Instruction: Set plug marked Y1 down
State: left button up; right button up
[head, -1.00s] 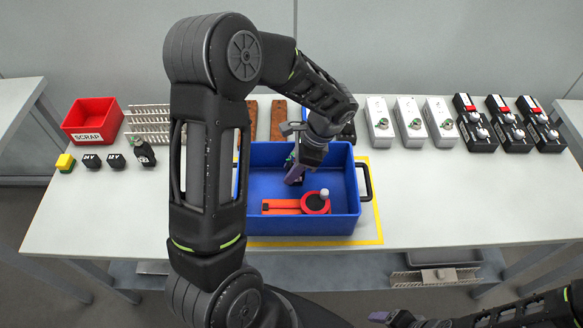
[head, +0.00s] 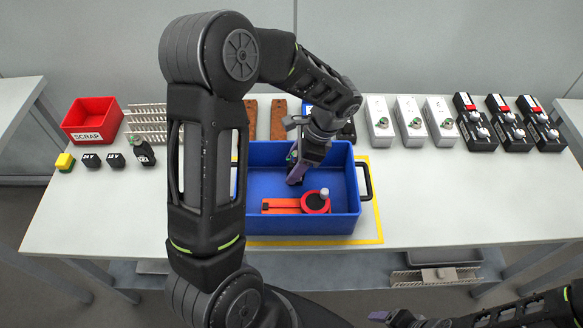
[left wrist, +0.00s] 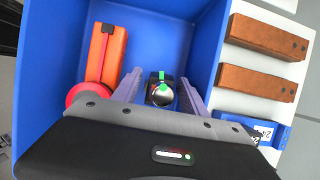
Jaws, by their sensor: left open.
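In the left wrist view the purple fingers stand apart, open. A small black piece with a round silver top and green marks (left wrist: 160,92) lies between them on the box floor. No Y1 marking can be read on it, so I cannot tell whether it is the plug. Two small black blocks with white marks (head: 90,160) and (head: 115,160) stand at the table's left. My right gripper (head: 380,316) shows only in part at the bottom edge; its opening is unclear.
An orange tool with a red round end (head: 285,205) lies in the box's front part. A red scrap bin (head: 92,118) and grey slotted ducts (head: 146,112) stand at left. White boxes (head: 410,121) and black switch units (head: 478,123) stand at right. The table's front right is clear.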

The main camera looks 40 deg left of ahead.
pick_arm(q)
jog(key=v, duration=1)
jog(key=shift+r+b, duration=0.25)
jog(key=shift+b, duration=0.2)
jog(key=shift+s, duration=0.1)
